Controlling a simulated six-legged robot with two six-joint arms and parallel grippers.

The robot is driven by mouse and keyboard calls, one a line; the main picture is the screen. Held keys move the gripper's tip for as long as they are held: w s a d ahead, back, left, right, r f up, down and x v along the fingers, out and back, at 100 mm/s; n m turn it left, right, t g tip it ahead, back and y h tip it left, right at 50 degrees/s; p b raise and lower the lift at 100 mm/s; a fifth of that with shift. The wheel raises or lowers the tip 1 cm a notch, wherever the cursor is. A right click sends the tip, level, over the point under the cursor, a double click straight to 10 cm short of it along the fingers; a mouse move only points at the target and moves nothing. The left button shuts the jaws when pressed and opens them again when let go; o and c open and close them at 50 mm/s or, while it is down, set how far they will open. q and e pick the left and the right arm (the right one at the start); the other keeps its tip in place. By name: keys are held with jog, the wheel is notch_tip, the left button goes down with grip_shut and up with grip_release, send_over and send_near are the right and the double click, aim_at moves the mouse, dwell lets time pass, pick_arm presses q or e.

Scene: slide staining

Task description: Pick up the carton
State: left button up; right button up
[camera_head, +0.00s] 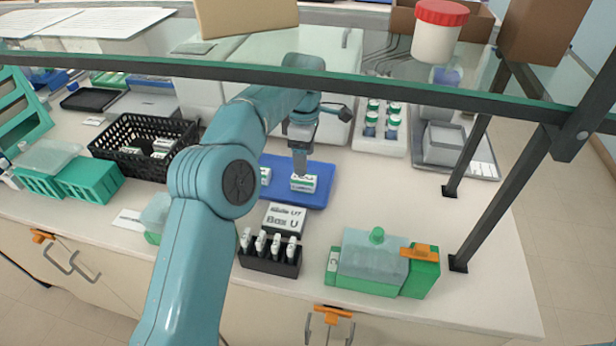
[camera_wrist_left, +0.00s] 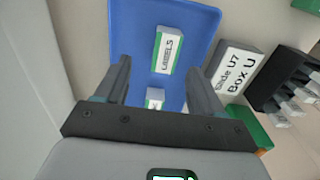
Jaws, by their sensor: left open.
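A small white and green carton (camera_head: 303,183) lies in the blue tray (camera_head: 318,200). In the left wrist view it reads "LABELS" (camera_wrist_left: 167,52) and lies beyond the fingertips. A second small white and green carton (camera_head: 265,177) is at the tray's left part; a carton also shows lower between my fingers in the wrist view (camera_wrist_left: 155,98). My left gripper (camera_head: 300,168) points down over the tray, just above the right carton in the head view. Its fingers (camera_wrist_left: 160,72) are apart with nothing clamped between them. My right gripper is not seen.
A black basket (camera_head: 140,130) is left, a green container (camera_head: 378,262) right. A glass shelf edge (camera_head: 400,97) crosses above the bench.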

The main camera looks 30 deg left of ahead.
aim_at(304, 179)
pick_arm(q)
jog(key=f, duration=0.4)
jog(key=s+f, duration=0.1)
jog(key=f, duration=0.2)
jog(key=shift+d+f+b, duration=0.1)
jog(key=shift+d+b, duration=0.05)
jog(key=shift+b, duration=0.2)
jog(key=shift+w, duration=0.1)
jog(key=c, duration=1)
